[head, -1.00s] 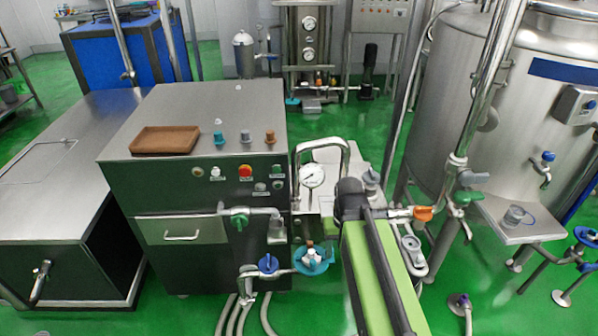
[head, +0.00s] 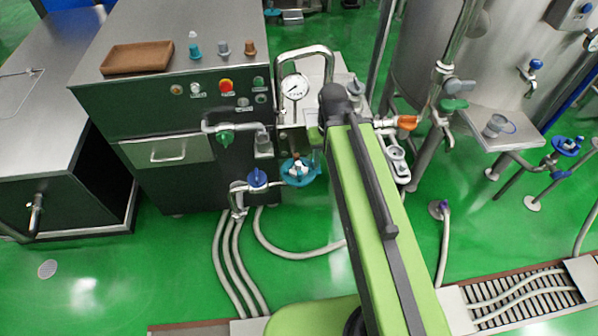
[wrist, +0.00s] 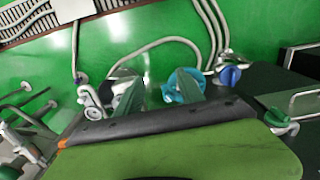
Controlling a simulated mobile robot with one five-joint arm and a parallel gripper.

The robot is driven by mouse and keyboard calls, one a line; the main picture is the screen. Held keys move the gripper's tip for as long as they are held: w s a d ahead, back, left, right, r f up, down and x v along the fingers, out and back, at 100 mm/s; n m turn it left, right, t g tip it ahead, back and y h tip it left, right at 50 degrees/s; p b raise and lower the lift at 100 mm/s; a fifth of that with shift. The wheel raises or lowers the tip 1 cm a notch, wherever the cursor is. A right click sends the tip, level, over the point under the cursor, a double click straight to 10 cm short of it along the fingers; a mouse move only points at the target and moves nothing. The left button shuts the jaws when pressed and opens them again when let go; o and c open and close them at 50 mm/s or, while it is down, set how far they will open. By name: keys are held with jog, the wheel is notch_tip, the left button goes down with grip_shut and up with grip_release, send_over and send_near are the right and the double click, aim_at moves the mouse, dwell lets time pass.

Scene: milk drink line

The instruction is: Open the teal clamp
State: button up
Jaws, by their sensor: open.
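The teal clamp (head: 289,174) is a round teal piece with a white and brown middle, low at the front right of the dark green cabinet. It also shows in the wrist view (wrist: 171,91), partly covered by a finger. In the head view my green arm hides most of the gripper.
A blue valve knob (head: 257,178) sits close left of the clamp, and a green valve handle (head: 226,138) above it. A pressure gauge (head: 295,87) stands behind. An orange handle (head: 407,122) is right of my arm. Hoses (head: 232,262) lie on the green floor.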

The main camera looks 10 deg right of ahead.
jog(key=w+a+n, duration=0.2)
jog(key=w, duration=0.3)
jog(key=n, duration=0.1)
send_over(300, 173)
notch_tip(300, 173, down, 17)
jog(key=b, duration=1.6)
jog(key=shift+r, duration=0.3)
jog(key=shift+c, duration=0.2)
grip_shut()
